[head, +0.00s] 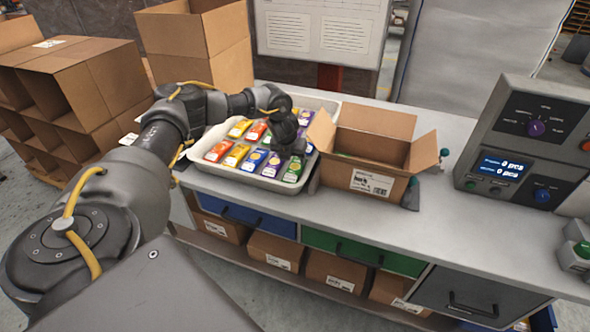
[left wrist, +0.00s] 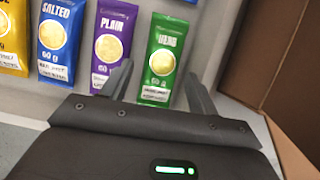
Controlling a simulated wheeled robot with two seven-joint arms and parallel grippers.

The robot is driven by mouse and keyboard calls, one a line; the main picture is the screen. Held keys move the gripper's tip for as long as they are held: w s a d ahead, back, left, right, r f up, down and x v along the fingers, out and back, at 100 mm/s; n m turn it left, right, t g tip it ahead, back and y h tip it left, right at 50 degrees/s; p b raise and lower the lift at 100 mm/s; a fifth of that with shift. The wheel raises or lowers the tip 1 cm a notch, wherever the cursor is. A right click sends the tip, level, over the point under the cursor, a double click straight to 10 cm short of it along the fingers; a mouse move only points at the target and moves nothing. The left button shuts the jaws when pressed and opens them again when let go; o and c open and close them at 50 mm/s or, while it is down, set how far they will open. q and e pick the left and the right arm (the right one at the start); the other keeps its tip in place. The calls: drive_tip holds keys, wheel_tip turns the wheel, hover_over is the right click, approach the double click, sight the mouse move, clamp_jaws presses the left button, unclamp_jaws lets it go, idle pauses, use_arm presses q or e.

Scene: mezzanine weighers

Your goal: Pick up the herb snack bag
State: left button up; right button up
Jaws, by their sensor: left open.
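The green herb snack bag (left wrist: 163,50) stands at the right end of its row in the left wrist view, with its label facing me. In the head view the green bag (head: 293,168) is at the front right corner of the white tray (head: 231,177). My left gripper (left wrist: 159,72) is open and empty. Its fingers point toward the herb bag, with one fingertip on each side of the bag's lower part in the picture. I cannot tell whether they touch it. In the head view the left gripper (head: 296,150) is over the tray's right side. My right gripper is not in view.
The purple plain bag (left wrist: 112,42) is close left of the herb bag, then a blue salted bag (left wrist: 57,38). An open cardboard box (head: 360,160) stands close to the tray's right. A weigher panel (head: 520,150) is further right, with clear bench between.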

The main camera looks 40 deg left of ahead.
sight(296, 164)
use_arm(q)
drive_tip(key=shift+w+f, duration=0.45)
drive_tip(key=shift+f, duration=0.25)
drive_tip(key=shift+w+f+p, duration=0.2)
drive_tip(key=shift+f+p, duration=0.1)
drive_tip(key=shift+p, duration=0.15)
drive_tip(key=x, duration=0.4)
drive_tip(key=shift+w+p, duration=0.2)
drive_tip(key=shift+p, duration=0.2)
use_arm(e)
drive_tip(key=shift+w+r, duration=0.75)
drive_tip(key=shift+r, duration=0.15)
use_arm(q)
drive_tip(key=c, duration=0.6)
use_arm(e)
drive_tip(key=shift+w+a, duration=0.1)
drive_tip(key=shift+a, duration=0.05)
